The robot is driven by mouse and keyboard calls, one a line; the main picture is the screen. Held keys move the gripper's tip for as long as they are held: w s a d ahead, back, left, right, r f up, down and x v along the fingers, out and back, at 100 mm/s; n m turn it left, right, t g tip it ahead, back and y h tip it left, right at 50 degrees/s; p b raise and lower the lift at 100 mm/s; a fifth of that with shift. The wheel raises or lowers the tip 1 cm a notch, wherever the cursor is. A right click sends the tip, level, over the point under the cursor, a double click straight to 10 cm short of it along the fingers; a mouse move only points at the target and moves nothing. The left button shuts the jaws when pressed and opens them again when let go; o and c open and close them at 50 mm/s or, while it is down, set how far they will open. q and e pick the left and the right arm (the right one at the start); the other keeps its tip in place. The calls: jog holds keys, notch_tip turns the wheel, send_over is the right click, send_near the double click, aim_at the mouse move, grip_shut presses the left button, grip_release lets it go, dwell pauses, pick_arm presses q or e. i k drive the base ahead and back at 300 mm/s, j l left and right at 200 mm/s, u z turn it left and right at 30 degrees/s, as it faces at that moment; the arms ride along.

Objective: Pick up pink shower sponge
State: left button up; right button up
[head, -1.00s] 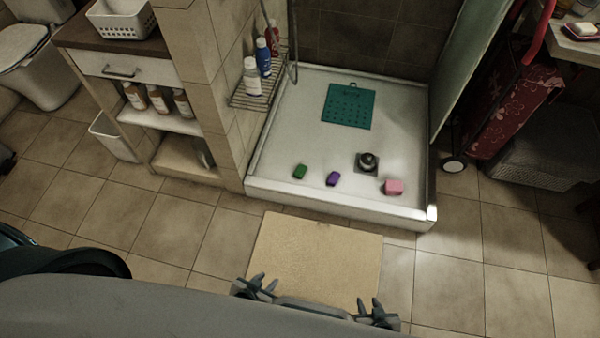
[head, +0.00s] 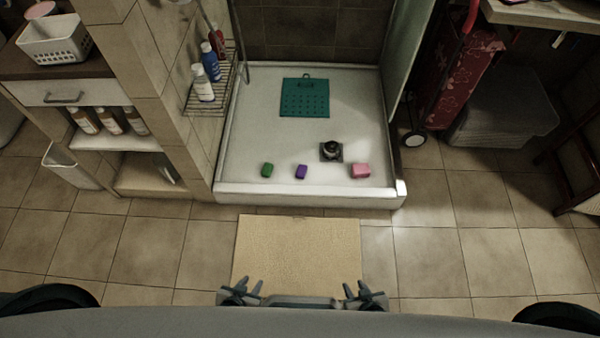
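The pink shower sponge (head: 361,171) lies on the white shower tray (head: 290,200), near its front right corner. My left gripper (head: 243,288) is low in the view over the lower left part of the beige mat, with its fingers apart and empty. My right gripper (head: 362,291) is at the mat's lower right, also with its fingers apart and empty. Both grippers are well short of the tray and apart from the sponge.
A purple sponge (head: 301,172), a green sponge (head: 267,170) and a dark drain (head: 331,150) are in the tray, with a teal mat (head: 305,97) behind. The tray has a raised front rim. A beige mat (head: 298,245) lies before it. A glass panel (head: 406,60) stands at right.

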aim_at(359, 170)
jog(key=i+l, duration=0.25)
jog(key=i+l+u, duration=0.15)
jog(key=i+l, duration=0.15)
jog(key=l, duration=0.15)
jog(key=i+l, duration=0.25)
jog(key=l, duration=0.15)
jog(key=i+l+u, duration=0.15)
jog(key=l, duration=0.25)
jog(key=i+l, duration=0.3)
jog(key=l+u, duration=0.05)
jog(key=l, duration=0.05)
